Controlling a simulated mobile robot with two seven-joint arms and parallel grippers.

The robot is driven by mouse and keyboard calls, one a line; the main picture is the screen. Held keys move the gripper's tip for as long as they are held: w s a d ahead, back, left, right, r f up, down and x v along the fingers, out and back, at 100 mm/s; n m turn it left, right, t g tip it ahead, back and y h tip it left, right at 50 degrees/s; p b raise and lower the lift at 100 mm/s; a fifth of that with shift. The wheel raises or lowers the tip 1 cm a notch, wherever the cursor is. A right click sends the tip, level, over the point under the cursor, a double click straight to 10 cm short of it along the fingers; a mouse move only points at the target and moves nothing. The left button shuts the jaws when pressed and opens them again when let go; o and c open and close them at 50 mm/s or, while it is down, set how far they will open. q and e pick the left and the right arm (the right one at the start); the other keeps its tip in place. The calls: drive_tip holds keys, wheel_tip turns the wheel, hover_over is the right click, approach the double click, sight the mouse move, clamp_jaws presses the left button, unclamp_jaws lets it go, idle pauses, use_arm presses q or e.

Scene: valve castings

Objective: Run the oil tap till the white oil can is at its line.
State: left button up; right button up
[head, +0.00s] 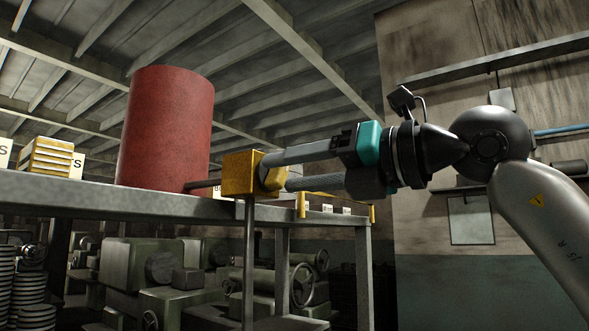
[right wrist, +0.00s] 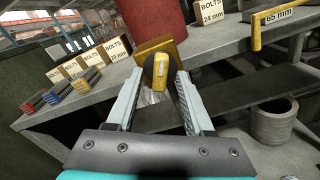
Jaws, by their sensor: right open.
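A yellow tap body (head: 240,174) sticks out on a dark pipe from the foot of a red drum (head: 167,127). My right gripper (head: 274,172) is open, its two fingers reaching to the tap from the right. In the right wrist view its fingertips (right wrist: 160,75) stand either side of the yellow tap handle (right wrist: 160,72). A thin dark vertical strand (head: 249,265) runs down from under the tap body; I cannot tell whether it is oil or a rod. I cannot make out the white oil can or its line. My left gripper is out of view.
The drum stands on a grey bench (head: 60,192). Boxes marked BOLTS (right wrist: 118,49) and coloured stacks (right wrist: 86,78) stand along it. A yellow bracket (right wrist: 256,35) rises at its edge. Green machinery (head: 130,265) fills the space behind and below.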

clamp_jaws()
idle(0.6)
drive_tip(key=n, duration=0.3)
drive_tip(key=shift+n, duration=1.3)
unclamp_jaws()
drive_tip(key=shift+d+b, duration=0.15)
drive_tip(key=shift+b, duration=0.15)
